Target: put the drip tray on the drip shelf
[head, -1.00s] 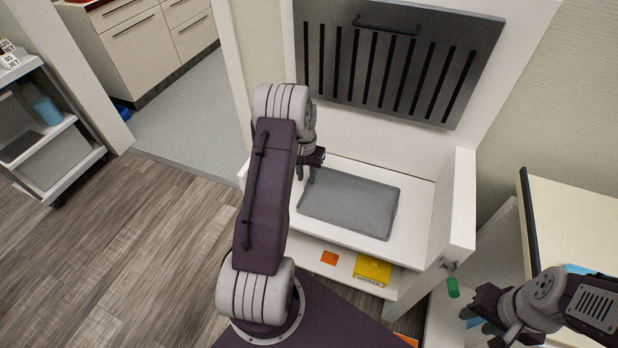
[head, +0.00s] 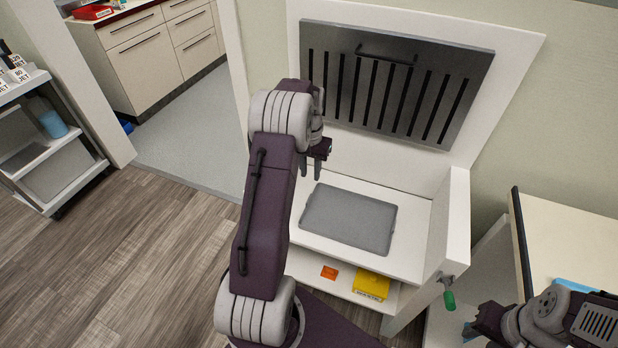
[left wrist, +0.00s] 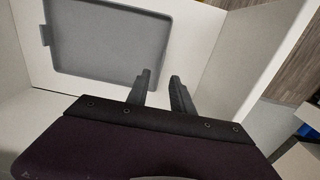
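The grey drip tray (head: 349,218) lies flat on the white shelf (head: 412,262) of the white unit in the head view. It also shows at the upper left of the left wrist view (left wrist: 108,42). My left gripper (head: 313,172) is above the tray's far left corner, apart from it. Its two fingers (left wrist: 160,92) are spread with nothing between them. My right gripper (head: 478,325) is at the lower right of the head view, away from the tray; its fingertips are too unclear to judge.
A slatted grey panel with a handle (head: 395,85) leans at the unit's back. A lower shelf holds a yellow box (head: 371,284) and an orange item (head: 329,272). A cart (head: 45,150) stands far left.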

